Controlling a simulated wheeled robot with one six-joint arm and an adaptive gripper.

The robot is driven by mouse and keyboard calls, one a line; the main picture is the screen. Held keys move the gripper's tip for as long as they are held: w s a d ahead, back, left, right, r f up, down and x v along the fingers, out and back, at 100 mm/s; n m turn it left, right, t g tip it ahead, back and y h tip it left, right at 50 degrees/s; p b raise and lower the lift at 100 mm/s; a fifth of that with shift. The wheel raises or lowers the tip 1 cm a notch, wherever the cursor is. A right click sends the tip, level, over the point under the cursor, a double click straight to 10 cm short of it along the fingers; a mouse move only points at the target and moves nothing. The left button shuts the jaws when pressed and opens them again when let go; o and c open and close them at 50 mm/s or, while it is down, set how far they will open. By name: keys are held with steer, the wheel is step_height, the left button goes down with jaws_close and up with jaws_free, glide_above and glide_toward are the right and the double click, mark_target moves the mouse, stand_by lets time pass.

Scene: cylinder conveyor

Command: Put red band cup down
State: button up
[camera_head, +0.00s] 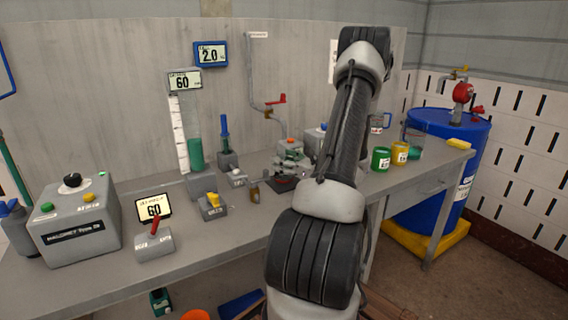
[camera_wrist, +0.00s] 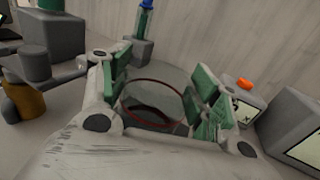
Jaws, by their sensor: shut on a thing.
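The red band cup (camera_wrist: 152,82) is clear, with a red ring around its rim, and shows in the middle of the wrist view. My gripper (camera_wrist: 158,100) is shut on it, with green pads on both sides of the cup. The cup is mostly hidden by the gripper there. I cannot tell whether its base touches anything.
A brown bottle (camera_head: 254,192) and a yellow-switch box (camera_head: 213,206) stand to the left. A blue-topped valve (camera_head: 225,143) is behind. Green (camera_head: 381,159) and yellow (camera_head: 400,154) cups stand at the right.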

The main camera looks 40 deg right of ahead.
steer(key=shift+f, duration=0.25)
steer(key=shift+f, duration=0.15)
steer(key=o, duration=1.5)
steer(key=shift+c, duration=0.2)
